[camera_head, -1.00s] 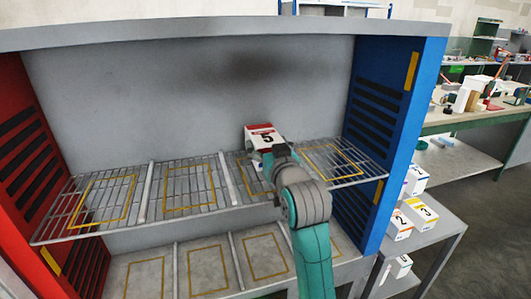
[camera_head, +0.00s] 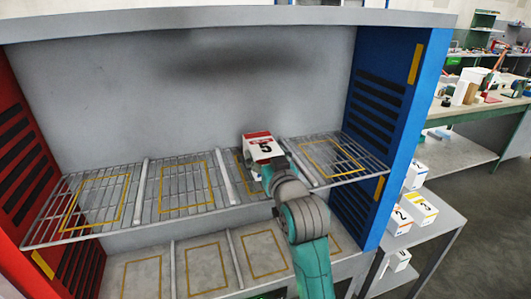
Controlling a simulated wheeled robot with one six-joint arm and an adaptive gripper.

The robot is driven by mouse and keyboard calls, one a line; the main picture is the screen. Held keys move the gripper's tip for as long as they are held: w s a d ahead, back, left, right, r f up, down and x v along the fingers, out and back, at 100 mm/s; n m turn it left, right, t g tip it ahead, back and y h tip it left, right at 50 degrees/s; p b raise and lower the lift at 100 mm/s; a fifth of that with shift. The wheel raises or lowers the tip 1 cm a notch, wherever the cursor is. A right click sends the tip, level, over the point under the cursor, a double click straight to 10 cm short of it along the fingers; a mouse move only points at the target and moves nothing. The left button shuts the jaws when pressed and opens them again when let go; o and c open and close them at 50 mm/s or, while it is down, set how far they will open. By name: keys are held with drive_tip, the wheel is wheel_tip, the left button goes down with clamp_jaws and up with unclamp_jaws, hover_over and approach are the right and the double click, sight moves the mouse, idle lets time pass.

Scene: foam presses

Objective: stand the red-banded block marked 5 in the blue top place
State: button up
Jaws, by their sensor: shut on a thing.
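The red-banded block marked 5 (camera_head: 263,147) is white with a red band and a black 5. My gripper (camera_head: 269,167) is shut on it, its fingers mostly hidden by the block and my wrist. The block shows in front of the third yellow-outlined place from the left on the wire upper shelf (camera_head: 230,203); I cannot tell its exact height above the shelf. The blue top place (camera_head: 333,158) is the yellow outline at the right end of that shelf, beside the blue side wall (camera_head: 397,140). It is empty and lies right of the block.
Thin grey dividers (camera_head: 298,163) separate the shelf places. The two left outlined places are empty, and the lower shelf (camera_head: 205,262) shows empty outlines. A red wall (camera_head: 28,150) closes the left side. A grey side table (camera_head: 430,232) with white blocks stands right.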

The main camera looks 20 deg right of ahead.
drive_tip(key=shift+f, duration=0.1)
drive_tip(key=o, duration=1.1)
drive_tip(key=shift+r, duration=0.55)
drive_tip(key=s, duration=1.2)
